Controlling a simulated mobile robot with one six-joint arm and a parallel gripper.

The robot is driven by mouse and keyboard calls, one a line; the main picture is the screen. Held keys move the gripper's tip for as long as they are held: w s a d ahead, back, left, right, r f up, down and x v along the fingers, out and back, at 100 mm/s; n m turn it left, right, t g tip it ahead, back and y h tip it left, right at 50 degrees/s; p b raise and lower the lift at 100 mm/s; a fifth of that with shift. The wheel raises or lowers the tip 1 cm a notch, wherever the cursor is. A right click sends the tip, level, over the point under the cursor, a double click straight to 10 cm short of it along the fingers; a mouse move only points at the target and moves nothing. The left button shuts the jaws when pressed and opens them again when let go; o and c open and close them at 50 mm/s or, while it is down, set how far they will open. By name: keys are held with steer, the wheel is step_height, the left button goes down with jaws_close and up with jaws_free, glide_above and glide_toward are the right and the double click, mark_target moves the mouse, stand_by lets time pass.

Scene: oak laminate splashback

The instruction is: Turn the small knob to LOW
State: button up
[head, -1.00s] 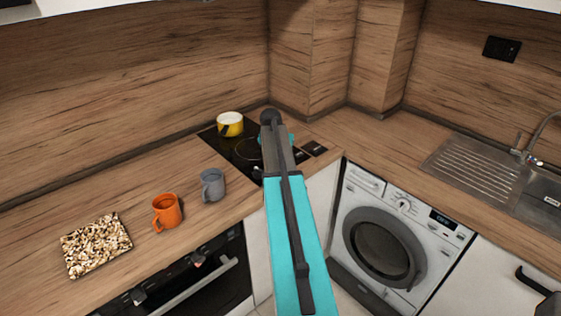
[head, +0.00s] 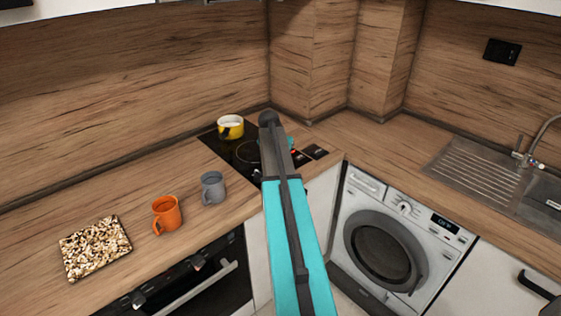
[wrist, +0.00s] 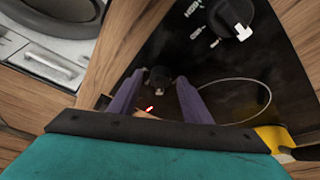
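The small black knob (wrist: 158,79) sits on the black cooktop (wrist: 285,85) in the wrist view. Its pointer and the LOW mark cannot be read. My gripper (wrist: 160,80) has its two purple-grey fingers spread, with the small knob between the fingertips. Gaps seem to show on both sides; contact cannot be told. A red light (wrist: 149,108) glows between the fingers. In the head view my arm hides the knob, and a red glow (head: 294,152) shows beside the arm on the cooktop (head: 222,147).
A larger knob (wrist: 232,15) with a white pointer and printed marks sits close by on the cooktop. A yellow pot (head: 230,127) stands at the back. A grey mug (head: 213,188), an orange mug (head: 167,213) and a speckled board (head: 95,248) are on the left counter.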

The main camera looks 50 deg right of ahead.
steer(key=shift+r, duration=0.1)
steer(key=b+v, duration=0.3)
steer(key=v, duration=1)
steer(key=shift+r+b, duration=0.3)
steer(key=shift+b, duration=0.05)
steer(key=shift+s+a, duration=0.1)
steer(key=shift+s, duration=0.05)
stand_by(0.4)
